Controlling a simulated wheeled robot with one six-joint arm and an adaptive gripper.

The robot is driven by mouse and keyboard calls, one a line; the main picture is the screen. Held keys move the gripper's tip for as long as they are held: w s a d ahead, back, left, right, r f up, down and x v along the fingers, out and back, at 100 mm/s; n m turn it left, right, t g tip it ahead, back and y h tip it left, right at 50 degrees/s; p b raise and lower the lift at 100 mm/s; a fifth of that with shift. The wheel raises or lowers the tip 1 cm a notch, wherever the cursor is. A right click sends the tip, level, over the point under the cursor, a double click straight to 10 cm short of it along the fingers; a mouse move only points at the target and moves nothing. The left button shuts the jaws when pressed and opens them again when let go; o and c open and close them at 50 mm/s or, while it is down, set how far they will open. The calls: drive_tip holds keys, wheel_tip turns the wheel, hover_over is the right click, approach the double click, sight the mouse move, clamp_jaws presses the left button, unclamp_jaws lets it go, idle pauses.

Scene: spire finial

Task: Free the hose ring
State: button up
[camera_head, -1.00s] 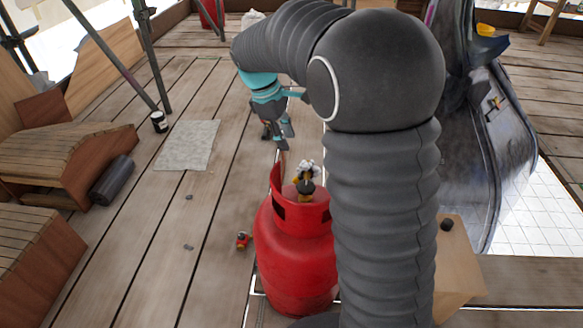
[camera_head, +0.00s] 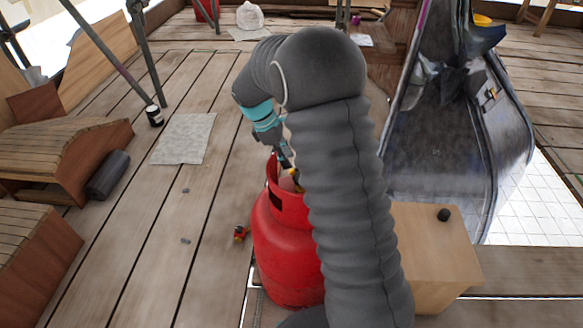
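A red gas cylinder (camera_head: 285,245) stands upright on the plank deck, with a red collar around its top. My gripper (camera_head: 287,166) points down into the collar, at the valve (camera_head: 297,178), which shows only as a small yellowish part. My arm covers the right side of the cylinder and most of the valve. I cannot tell whether the fingers touch the valve or how far apart they are. I cannot make out the hose ring. A small red and dark fitting (camera_head: 241,233) lies on the planks just left of the cylinder.
A wooden box (camera_head: 435,255) with a black knob stands right of the cylinder. A large dark metal shell (camera_head: 450,140) rises behind it. Wooden stacks (camera_head: 60,155) and a dark roll (camera_head: 108,175) lie at left. A grey mat (camera_head: 184,138) lies on mostly clear planks.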

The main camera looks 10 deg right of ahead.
sight(293, 169)
drive_tip(key=shift+x, duration=2.25)
clamp_jaws()
